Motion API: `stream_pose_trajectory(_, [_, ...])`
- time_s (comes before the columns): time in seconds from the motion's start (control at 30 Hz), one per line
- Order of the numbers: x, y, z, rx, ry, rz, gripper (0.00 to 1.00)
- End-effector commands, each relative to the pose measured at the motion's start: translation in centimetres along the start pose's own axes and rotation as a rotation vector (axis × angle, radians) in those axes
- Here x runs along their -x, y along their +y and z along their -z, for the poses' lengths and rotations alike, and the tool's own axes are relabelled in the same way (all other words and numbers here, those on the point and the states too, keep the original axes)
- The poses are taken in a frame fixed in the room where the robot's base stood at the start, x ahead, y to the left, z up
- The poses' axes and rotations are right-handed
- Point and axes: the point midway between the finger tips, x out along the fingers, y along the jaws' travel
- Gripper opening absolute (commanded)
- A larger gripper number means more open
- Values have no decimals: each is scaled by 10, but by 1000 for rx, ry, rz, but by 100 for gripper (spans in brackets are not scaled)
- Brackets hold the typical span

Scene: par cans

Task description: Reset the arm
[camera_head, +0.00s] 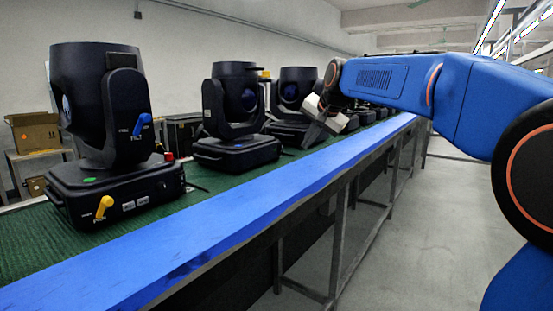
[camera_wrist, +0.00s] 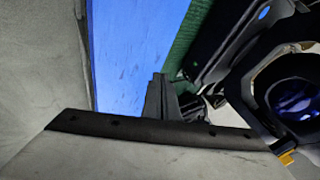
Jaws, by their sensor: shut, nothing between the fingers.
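My blue arm reaches in from the right in the head view. My gripper (camera_head: 314,132) hangs over the blue edge strip of the bench, close to the third black stage light (camera_head: 297,88). The fingers are shut with nothing between them. In the wrist view the dark fingers (camera_wrist: 161,98) sit together at the centre, above the blue strip (camera_wrist: 130,50). A stage light's lens (camera_wrist: 296,98) shows at the right of that view, apart from the fingers. The fingertips are small and partly dark against the lights in the head view.
A large stage light (camera_head: 105,110) with yellow and blue levers stands nearest on the green mat (camera_head: 25,245). A second light (camera_head: 235,105) stands behind it. More lights continue down the bench. A brown box (camera_head: 36,131) is at the left. The floor (camera_head: 430,240) right of the bench is clear.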

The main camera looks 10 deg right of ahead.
Motion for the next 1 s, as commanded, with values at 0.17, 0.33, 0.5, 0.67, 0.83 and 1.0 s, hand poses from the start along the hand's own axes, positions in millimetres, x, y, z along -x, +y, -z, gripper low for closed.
stream_pose_trajectory(0.17, [24,45,-40,86,-13,-40,0])
stream_pose_trajectory(0.33, [46,101,-89,196,-35,-88,0])
stream_pose_trajectory(0.5, [62,160,-140,305,-64,-135,0])
stream_pose_trajectory(0.67, [72,217,-191,407,-96,-176,0])
stream_pose_trajectory(0.83, [79,280,-246,515,-135,-216,0])
stream_pose_trajectory(1.0, [80,342,-300,619,-177,-251,0])
